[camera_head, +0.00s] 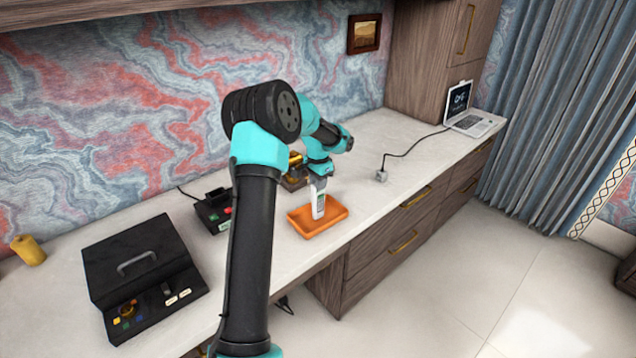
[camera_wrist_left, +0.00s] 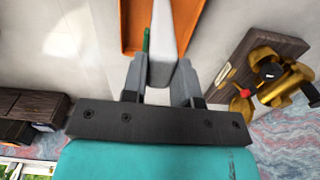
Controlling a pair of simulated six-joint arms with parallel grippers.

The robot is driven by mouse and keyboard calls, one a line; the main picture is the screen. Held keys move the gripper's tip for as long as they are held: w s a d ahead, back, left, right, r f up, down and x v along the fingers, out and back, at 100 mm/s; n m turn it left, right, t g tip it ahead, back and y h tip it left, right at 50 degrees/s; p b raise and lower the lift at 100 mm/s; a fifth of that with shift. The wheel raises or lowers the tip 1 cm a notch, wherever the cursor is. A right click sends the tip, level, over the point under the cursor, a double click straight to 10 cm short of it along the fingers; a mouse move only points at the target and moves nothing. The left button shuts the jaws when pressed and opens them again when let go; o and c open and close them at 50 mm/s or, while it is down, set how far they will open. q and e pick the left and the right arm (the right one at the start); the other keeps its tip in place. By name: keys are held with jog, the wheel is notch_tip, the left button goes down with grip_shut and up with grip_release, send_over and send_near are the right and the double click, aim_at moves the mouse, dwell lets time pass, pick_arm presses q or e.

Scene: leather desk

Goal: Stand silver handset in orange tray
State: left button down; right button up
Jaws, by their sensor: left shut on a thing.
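The silver handset (camera_head: 318,202) is upright in the head view, its lower end within the outline of the orange tray (camera_head: 333,213). I cannot tell whether its lower end touches the tray floor. My left gripper (camera_head: 319,177) is above the tray and shut on the upper end of the handset. In the left wrist view the handset (camera_wrist_left: 164,48) sits between the two fingers of the left gripper (camera_wrist_left: 162,80), with the orange tray (camera_wrist_left: 131,22) beyond it. My right gripper is not in view.
A black device (camera_head: 214,212) stands left of the tray. A brass item on a wooden base (camera_head: 295,172) is behind it. A black case (camera_head: 145,270) is at the left, and a laptop (camera_head: 474,118) at the far right. The desk's front edge is close to the tray.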

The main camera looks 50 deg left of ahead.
pick_arm(q)
jog(key=shift+f, duration=0.1)
jog(key=c, duration=0.9)
grip_release()
notch_tip(320, 180, up, 12)
jog(key=shift+r, duration=0.1)
dwell(0.5)
